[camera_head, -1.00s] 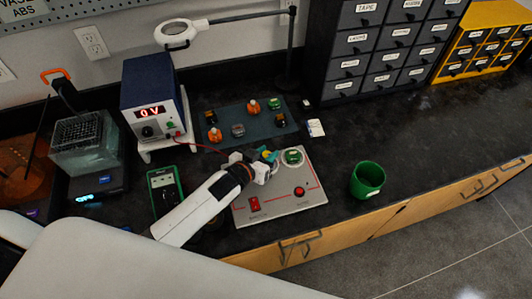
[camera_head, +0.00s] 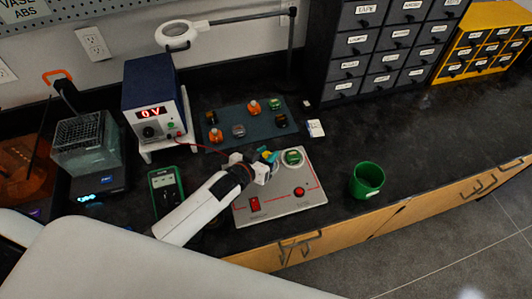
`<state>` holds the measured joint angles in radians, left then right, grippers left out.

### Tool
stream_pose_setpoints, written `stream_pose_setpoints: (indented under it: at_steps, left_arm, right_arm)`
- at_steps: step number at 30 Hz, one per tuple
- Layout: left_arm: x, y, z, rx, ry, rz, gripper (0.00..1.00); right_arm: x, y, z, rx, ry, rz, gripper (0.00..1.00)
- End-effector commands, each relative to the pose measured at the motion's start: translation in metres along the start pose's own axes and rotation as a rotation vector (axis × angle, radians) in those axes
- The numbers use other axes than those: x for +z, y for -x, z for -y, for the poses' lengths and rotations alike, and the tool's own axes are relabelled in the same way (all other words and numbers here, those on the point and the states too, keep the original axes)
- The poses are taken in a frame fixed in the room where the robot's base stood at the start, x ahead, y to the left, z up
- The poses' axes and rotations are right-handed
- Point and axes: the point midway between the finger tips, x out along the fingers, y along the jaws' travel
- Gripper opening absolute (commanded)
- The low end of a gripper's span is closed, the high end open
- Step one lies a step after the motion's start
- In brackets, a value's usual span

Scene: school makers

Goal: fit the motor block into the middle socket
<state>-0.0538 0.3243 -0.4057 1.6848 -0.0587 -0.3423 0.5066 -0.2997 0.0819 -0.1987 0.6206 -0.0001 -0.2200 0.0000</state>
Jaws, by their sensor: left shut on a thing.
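My left gripper (camera_head: 264,167) reaches in over the light grey panel (camera_head: 285,207). It is shut on a small teal and yellow piece (camera_head: 268,155), which looks like the motor block. The piece is at the back part of the panel, just left of the round right socket with a green block (camera_head: 293,157) in it. The gripper and arm hide the middle and left sockets, so I cannot tell whether the piece touches a socket or is seated. My right gripper is not in view.
A dark mat (camera_head: 245,126) with several small orange, green and dark parts lies behind the panel. A power supply (camera_head: 155,98) and a green multimeter (camera_head: 166,190) stand to the left. A green cup (camera_head: 366,180) stands to the right, with clear bench beyond it.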

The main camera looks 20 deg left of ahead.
Motion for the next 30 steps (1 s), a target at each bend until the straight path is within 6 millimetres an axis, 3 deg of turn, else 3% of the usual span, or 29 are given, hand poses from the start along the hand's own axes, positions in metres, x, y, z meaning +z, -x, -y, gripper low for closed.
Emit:
stream_pose_setpoints:
  at_steps: [30]
  left_arm:
    - [-0.0037, -0.0017, -0.0004, 0.000, 0.001, 0.000, 0.05]
  right_arm:
    - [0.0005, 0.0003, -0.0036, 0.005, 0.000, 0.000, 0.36]
